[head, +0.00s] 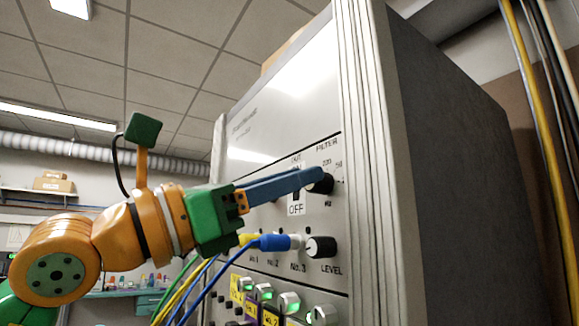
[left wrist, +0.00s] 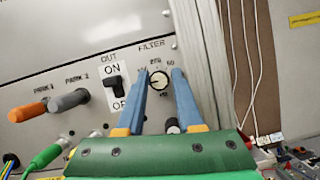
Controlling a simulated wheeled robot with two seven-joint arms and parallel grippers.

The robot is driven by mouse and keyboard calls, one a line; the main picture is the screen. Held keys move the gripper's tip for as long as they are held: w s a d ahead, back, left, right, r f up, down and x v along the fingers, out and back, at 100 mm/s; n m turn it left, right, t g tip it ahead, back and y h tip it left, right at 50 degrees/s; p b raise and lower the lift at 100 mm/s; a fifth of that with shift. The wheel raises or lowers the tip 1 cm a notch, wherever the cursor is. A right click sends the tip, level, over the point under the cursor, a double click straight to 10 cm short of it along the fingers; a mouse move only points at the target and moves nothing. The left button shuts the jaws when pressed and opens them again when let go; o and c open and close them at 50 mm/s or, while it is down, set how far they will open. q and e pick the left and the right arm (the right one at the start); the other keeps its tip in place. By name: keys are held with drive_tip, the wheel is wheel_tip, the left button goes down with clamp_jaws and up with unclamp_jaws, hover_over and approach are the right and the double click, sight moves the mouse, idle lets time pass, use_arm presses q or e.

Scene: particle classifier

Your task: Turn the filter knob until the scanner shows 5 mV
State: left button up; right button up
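The black FILTER knob (head: 320,183) is on the upper right of the grey front panel (head: 285,100). In the left wrist view, the knob (left wrist: 159,79) has a light face and a scale around it. My left gripper (head: 315,178) reaches it from the left with long blue fingers. In the left wrist view, the fingertips (left wrist: 161,72) straddle the knob, one on each side, with narrow gaps visible, so the fingers look open. Contact with the knob is not clear. No scanner reading in mV is visible. My right gripper is out of view.
An ON/OFF switch (left wrist: 114,85) is left of the knob. The LEVEL knob (head: 320,247) and a blue cable plug (head: 272,242) are just below my gripper. Orange (left wrist: 27,112) and grey (left wrist: 68,101) plugs stick out at left.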

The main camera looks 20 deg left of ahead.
use_arm(q)
drive_tip(key=shift+d+f, duration=0.1)
drive_tip(key=shift+d, duration=0.05)
drive_tip(key=shift+c, duration=1)
drive_tip(key=shift+w+f+y, duration=0.1)
drive_tip(key=shift+w+y, duration=0.1)
drive_tip(key=shift+y, duration=0.1)
clamp_jaws()
